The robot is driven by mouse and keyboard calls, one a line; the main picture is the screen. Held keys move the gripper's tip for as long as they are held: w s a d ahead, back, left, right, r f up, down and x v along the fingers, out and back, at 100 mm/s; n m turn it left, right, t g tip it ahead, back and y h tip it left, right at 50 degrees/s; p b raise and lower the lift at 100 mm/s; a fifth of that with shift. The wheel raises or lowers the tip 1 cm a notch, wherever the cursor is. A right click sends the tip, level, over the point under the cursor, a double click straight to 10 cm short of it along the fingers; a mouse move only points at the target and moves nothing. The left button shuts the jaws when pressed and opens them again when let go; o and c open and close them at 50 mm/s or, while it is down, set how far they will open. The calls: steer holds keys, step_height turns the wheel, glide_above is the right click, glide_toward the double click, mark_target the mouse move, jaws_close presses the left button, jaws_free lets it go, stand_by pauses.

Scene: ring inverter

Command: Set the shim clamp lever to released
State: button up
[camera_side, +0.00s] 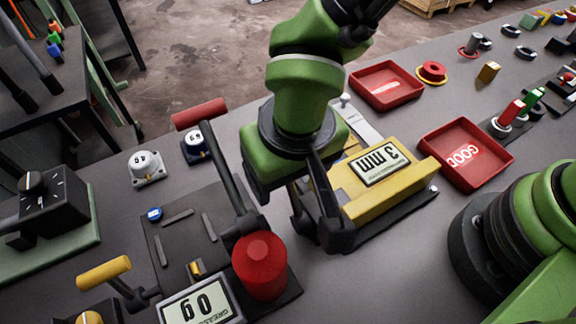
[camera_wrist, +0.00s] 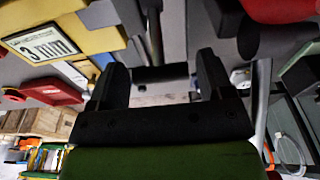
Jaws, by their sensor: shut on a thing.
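The yellow shim clamp unit (camera_side: 385,185) with a "3 mm" label stands on a dark base in the middle of the side view. It also shows at the upper left of the wrist view (camera_wrist: 85,40). My gripper (camera_side: 320,228) is low at the unit's left end, with its green body above. In the wrist view my gripper (camera_wrist: 162,76) has its black fingers on either side of a dark crossbar (camera_wrist: 162,72), which looks like the shim clamp lever's grip. The gripper is shut on it. In the side view, my gripper largely hides the lever, and its setting cannot be read.
A grease station with a red cylinder (camera_side: 260,265), a "0 g" display (camera_side: 203,303) and a red-handled lever (camera_side: 200,114) stands close on the left. Red trays (camera_side: 387,86) and (camera_side: 467,154) lie right. Bare grey bench (camera_side: 385,270) lies in front of the unit.

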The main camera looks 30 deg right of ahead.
mark_target(295, 196)
steer(key=shift+s+f, duration=0.1)
steer(key=shift+s, duration=0.1)
steer(key=o, duration=1.3)
steer(key=shift+w, duration=0.1)
steer(key=shift+r, duration=0.45)
steer(key=r, duration=0.3)
steer(key=s+r, duration=0.1)
steer(key=r, duration=0.5)
steer(key=shift+s, duration=0.2)
steer(key=shift+f, duration=0.1)
